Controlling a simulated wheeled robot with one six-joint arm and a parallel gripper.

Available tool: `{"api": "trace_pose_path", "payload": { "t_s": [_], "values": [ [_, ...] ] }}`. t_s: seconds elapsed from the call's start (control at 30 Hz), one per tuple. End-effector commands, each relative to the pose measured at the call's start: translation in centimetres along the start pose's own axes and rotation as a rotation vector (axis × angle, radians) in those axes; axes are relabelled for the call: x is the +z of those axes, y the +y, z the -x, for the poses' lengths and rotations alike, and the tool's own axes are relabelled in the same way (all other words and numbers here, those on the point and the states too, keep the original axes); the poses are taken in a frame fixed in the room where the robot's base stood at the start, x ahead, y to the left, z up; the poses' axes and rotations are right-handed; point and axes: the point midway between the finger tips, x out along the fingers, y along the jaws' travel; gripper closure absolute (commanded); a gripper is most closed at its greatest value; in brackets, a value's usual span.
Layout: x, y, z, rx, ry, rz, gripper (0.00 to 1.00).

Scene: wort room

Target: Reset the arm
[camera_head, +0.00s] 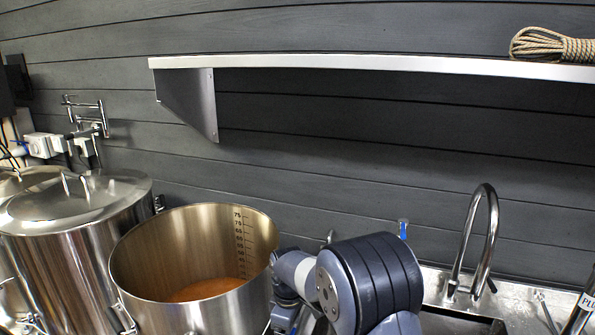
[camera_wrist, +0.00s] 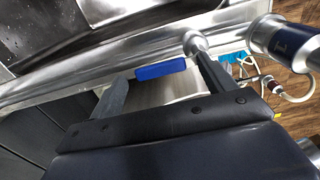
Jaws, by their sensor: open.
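My gripper (camera_wrist: 160,62) shows in the wrist view with its two dark fingers spread apart. A blue handle-like piece (camera_wrist: 160,70) shows between the fingers, beyond them; I cannot tell whether it touches either one. A steel pipe or rail (camera_wrist: 60,78) runs across behind the fingertips. In the head view my arm is folded at bottom centre, beside the open steel pot, and my gripper is not visible there.
The open pot (camera_head: 125,262) holds orange-brown liquid (camera_head: 206,288). A lidded steel kettle (camera_head: 75,262) stands left. A sink tap (camera_head: 490,215) is right of my arm. A wall shelf (camera_head: 380,64) carries a coiled rope (camera_head: 552,46). A hose (camera_wrist: 296,97) hangs at right.

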Motion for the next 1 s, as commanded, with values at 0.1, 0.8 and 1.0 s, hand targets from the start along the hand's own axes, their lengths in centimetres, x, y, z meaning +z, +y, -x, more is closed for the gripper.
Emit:
{"api": "trace_pose_path", "payload": {
  "t_s": [0.1,0.8,1.0],
  "values": [
    [-0.1,0.0,1.1,0.002,0.002,0.012,0.22],
    [-0.1,-0.1,6.5,-0.003,-0.003,0.011,0.22],
    [0.0,-0.1,2.4,-0.004,-0.004,0.01,0.22]
  ]
}}
